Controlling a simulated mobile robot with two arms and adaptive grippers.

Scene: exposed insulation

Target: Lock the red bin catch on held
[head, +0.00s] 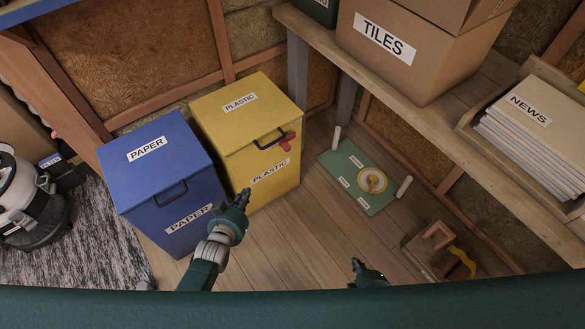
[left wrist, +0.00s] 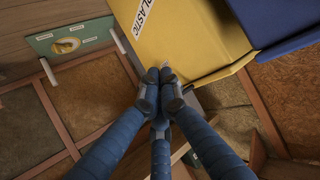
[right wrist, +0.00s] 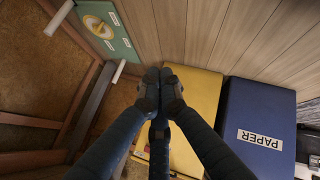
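The red catch (head: 287,141) is on the front of the yellow plastic bin (head: 238,112), just under the lid edge and at the right end of the black handle (head: 270,138). Its exact setting is too small to read. The bin lid is down. My left gripper (head: 244,194) is in front of the bin, below and left of the catch, with its fingertips together and nothing seen between them. In the left wrist view its tips (left wrist: 160,74) overlap the bin's labelled front; contact cannot be told. My right gripper (right wrist: 159,74) has its fingertips together, right of the bin, away from the catch.
The blue paper bin (head: 160,170) stands close on the yellow bin's left. A wooden bench (head: 440,115) with a tiles box (head: 400,50) overhangs the right. Open floor lies in front.

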